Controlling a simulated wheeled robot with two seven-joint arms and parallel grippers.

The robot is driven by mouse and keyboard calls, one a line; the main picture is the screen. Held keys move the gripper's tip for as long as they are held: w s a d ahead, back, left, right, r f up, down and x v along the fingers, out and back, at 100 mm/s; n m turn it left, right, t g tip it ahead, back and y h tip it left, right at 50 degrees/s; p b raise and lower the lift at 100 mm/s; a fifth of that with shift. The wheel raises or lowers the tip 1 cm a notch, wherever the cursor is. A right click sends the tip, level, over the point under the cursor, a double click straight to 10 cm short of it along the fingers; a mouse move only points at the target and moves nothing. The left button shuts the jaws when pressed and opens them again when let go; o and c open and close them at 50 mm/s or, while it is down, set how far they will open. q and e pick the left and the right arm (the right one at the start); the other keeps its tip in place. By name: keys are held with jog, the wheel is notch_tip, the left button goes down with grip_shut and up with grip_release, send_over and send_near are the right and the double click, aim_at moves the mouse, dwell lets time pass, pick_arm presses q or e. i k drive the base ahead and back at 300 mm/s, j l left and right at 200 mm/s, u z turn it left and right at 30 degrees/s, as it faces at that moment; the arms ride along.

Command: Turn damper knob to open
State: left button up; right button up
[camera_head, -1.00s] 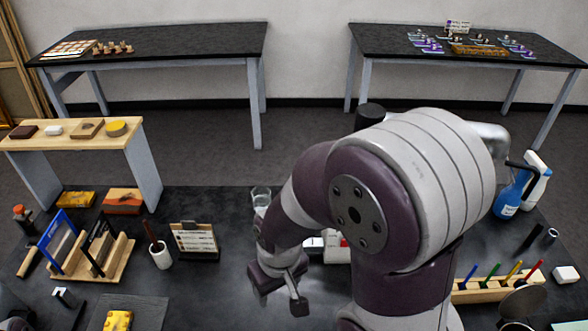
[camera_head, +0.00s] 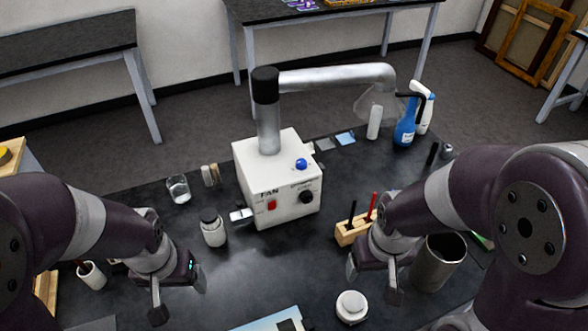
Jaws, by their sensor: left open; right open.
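The white fan box (camera_head: 268,189) stands on the black bench in the middle of the view, with the word FAN on its front. A round black knob (camera_head: 305,197) sits on the right of that front, below small lettering I cannot read. A red switch (camera_head: 271,204) is on the left of the front. A blue ball (camera_head: 301,164) sits on the sloped upper part. My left gripper (camera_head: 178,294) is open and empty, in front and left of the box. My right gripper (camera_head: 373,279) is open and empty, in front and right of it. Neither touches the box.
A grey duct (camera_head: 335,78) rises from the box and bends right to a clear hood. A jar (camera_head: 213,228) stands left of the box. A wooden pen holder (camera_head: 353,229), a metal can (camera_head: 437,263) and a white-lidded jar (camera_head: 351,307) are near my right gripper.

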aim_at(306, 196)
jog(key=l+z, duration=0.5)
jog(key=l, duration=1.05)
